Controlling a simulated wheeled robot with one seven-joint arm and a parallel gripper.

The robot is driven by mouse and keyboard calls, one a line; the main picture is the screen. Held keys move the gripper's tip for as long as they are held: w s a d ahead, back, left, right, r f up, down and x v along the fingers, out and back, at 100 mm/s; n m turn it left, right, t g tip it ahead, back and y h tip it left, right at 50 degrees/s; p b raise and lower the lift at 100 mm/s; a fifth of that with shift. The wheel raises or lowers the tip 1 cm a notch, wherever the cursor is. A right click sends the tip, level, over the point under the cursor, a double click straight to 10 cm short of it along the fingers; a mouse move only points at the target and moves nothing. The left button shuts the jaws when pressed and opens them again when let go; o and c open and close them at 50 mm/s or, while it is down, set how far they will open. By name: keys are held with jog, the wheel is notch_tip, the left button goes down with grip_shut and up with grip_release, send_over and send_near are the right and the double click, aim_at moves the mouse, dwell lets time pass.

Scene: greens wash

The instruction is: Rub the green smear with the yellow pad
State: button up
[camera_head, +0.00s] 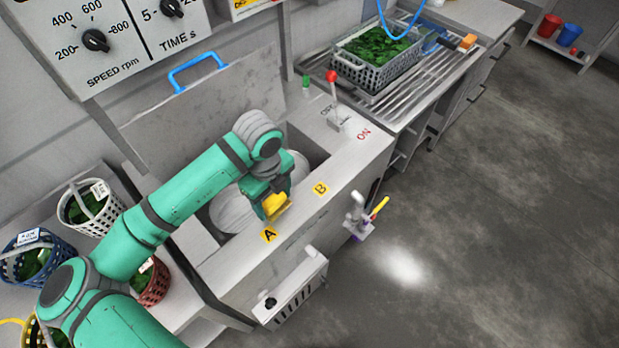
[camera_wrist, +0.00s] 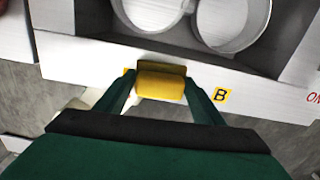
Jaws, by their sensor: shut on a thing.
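My gripper (camera_head: 268,198) is shut on the yellow pad (camera_head: 277,206). In the wrist view, the pad (camera_wrist: 160,82) sits between the two green fingers of my gripper (camera_wrist: 162,92). The pad is over the front rim of the grey machine (camera_head: 334,186), close to the yellow A label (camera_head: 269,235). I cannot tell whether it touches the surface. No green smear shows in either view; the pad and gripper may cover it.
Two round drums (camera_wrist: 232,22) sit inside the machine's opening. A raised lid (camera_head: 210,95) stands behind. A red-knobbed lever (camera_head: 332,77) rises to the right. A crate of greens (camera_head: 372,78) stands on the drainboard. Baskets (camera_head: 90,205) stand at left. The floor at right is clear.

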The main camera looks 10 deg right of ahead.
jog(key=shift+s+r, duration=0.1)
jog(key=shift+r, duration=1.8)
